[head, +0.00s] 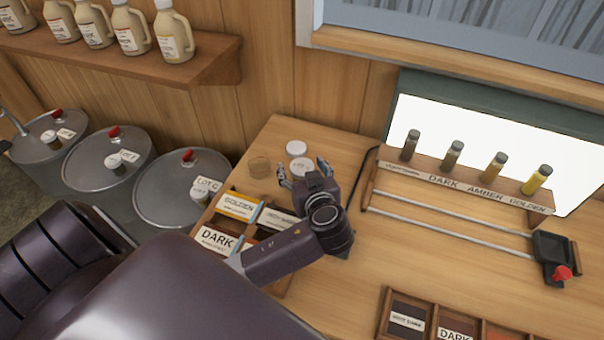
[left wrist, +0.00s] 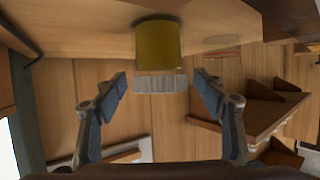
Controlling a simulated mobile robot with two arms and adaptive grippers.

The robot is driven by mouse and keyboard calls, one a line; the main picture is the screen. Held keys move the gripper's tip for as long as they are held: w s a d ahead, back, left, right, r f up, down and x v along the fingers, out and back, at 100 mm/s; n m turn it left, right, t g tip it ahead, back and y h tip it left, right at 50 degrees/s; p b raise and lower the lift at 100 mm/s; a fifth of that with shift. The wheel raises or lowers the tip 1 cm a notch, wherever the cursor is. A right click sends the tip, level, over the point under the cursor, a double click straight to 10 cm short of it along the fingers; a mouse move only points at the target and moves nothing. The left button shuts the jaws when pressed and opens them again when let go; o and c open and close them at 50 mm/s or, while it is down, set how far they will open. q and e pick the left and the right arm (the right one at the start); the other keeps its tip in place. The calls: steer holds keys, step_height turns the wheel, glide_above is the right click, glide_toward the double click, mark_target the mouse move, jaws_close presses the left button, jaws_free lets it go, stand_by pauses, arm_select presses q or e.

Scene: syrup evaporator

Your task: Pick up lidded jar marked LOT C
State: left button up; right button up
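A lidded jar (head: 301,167) stands on the wooden table, its white lid bearing a faint mark that I cannot read. In the left wrist view the jar (left wrist: 158,45) shows amber contents, with its ribbed white lid towards the gripper. My left gripper (head: 304,172) is open in the head view, its fingers either side of the lid. In the left wrist view the gripper (left wrist: 159,78) shows clear gaps on both sides of the jar. A LOT C label (head: 207,184) shows by a small white-lidded jar (head: 199,196) on the nearest drum. My right gripper is not in view.
A label tray (head: 216,224) lies under my forearm. A rack of sample bottles (head: 460,178) stands right. Bare tabletop lies in between.

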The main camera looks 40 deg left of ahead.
arm_select(q)
steer(key=c, duration=1.3)
